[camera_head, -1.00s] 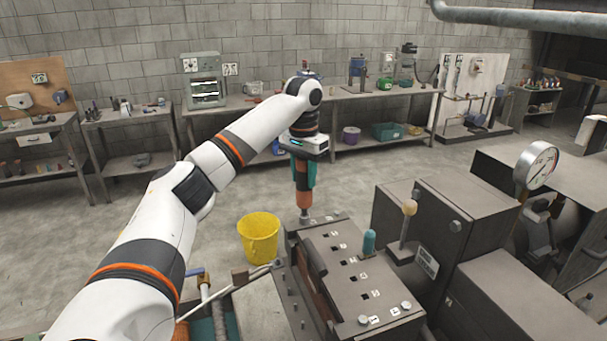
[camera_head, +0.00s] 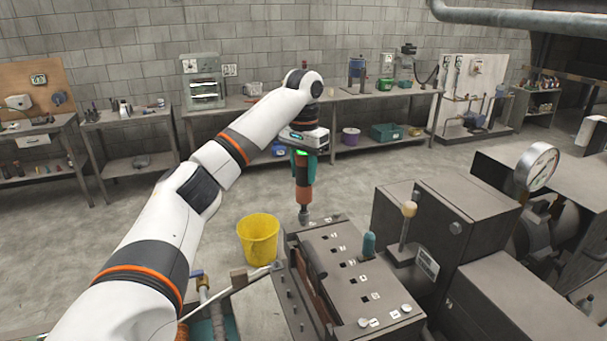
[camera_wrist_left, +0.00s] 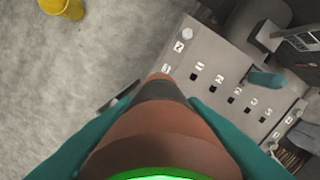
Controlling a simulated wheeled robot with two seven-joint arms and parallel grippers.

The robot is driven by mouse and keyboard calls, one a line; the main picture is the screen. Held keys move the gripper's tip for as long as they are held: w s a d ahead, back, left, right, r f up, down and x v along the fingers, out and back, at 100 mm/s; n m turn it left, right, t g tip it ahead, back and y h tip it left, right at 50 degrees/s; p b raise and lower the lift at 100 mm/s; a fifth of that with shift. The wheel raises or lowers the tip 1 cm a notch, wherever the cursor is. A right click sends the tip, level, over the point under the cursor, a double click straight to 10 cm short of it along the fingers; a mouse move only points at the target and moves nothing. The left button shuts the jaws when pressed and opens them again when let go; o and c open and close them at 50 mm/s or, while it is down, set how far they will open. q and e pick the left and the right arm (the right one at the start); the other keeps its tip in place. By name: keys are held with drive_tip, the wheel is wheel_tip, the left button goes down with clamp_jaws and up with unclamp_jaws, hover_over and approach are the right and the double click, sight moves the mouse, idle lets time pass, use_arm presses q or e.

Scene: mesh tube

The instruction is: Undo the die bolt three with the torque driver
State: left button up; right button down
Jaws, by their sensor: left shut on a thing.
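The torque driver (camera_head: 304,196) is upright, orange-brown with a dark band and a grey tip. My left gripper (camera_head: 304,172) is shut around it with teal fingers, which also flank the driver (camera_wrist_left: 158,122) in the left wrist view. A green ring glows on the driver. Its tip is at the far left corner of the dark die block (camera_head: 330,236), beside a small number label; the bolt under it is hidden. Another bolt (camera_wrist_left: 187,34) shows next to a label in the wrist view. Two bolt heads (camera_head: 364,321) (camera_head: 405,307) sit at the block's near end. My right gripper is not in view.
A teal-topped peg (camera_head: 369,243) stands on the block's right side. A lever with a tan knob (camera_head: 409,209) and a pressure gauge (camera_head: 536,166) rise to the right. A yellow bucket (camera_head: 258,238) stands on the floor left of the block. Benches line the back wall.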

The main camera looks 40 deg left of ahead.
use_arm(q)
drive_tip(key=shift+r, duration=2.3)
drive_tip(key=shift+s+a, duration=0.1)
drive_tip(key=shift+s, duration=0.05)
